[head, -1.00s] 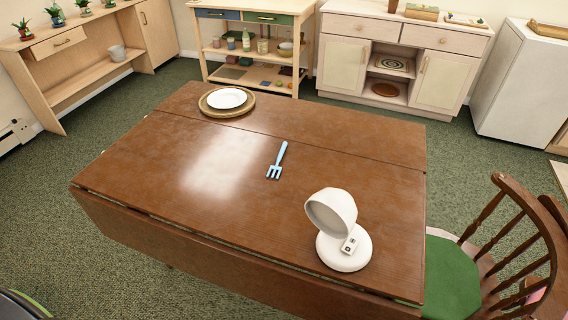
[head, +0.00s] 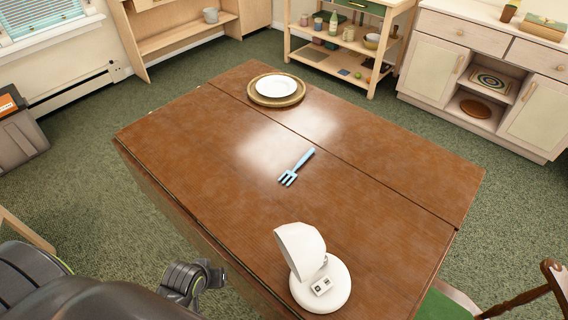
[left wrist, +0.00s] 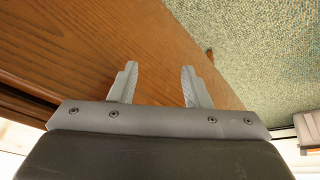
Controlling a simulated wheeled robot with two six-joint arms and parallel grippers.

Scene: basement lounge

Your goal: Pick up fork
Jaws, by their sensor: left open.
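A light-blue fork (head: 296,167) lies flat near the middle of the brown wooden table (head: 190,140) in the head view, tines toward the lower left. My left arm comes in at the lower left of the head view, off the table's near edge; its fingertips are not clear there. In the left wrist view my left gripper (left wrist: 158,82) is open and empty, its two fingers apart, with the wooden tabletop (left wrist: 100,40) and green carpet behind them. The fork does not show in the left wrist view. My right gripper is not in view.
A white plate on a woven mat (head: 262,98) sits at the table's far end. A white lamp-like device (head: 318,285) stands near the closest corner. A chair (head: 520,305) is at the lower right. The tabletop around the fork is clear.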

